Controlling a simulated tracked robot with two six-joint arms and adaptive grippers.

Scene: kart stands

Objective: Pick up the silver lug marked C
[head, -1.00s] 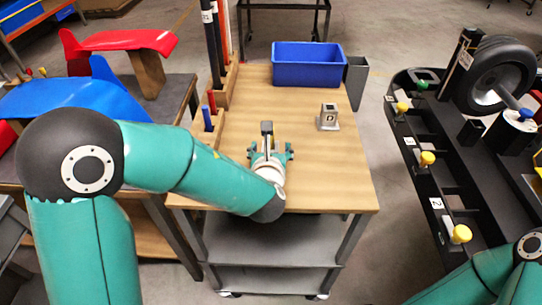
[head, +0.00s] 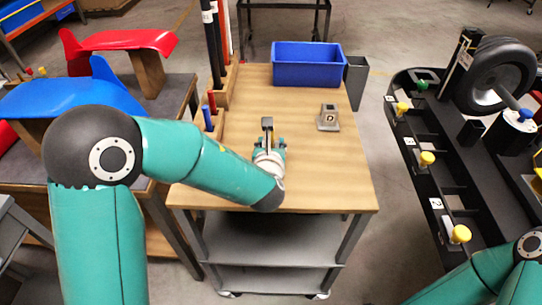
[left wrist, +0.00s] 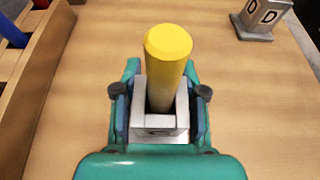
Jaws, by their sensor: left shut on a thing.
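My left gripper (head: 268,148) is low over the wooden cart top, its fingers drawn in. In the left wrist view the gripper (left wrist: 160,105) is shut on a silver lug (left wrist: 160,124), with a finger against each side. A dark mark at the lug's near lower edge is too cut off to read. A yellow cylinder (left wrist: 168,62) rises from the lug in that view. In the head view a grey upright piece (head: 267,124) shows just beyond the fingers. I cannot tell whether the lug touches the cart top. My right gripper is out of view.
Another silver lug, marked D (head: 328,118), stands to the right on the cart top (head: 320,180). A blue bin (head: 307,64) is at the back. A wooden rack (head: 210,125) with coloured pegs lines the left edge. A black kart frame (head: 435,165) is at the right.

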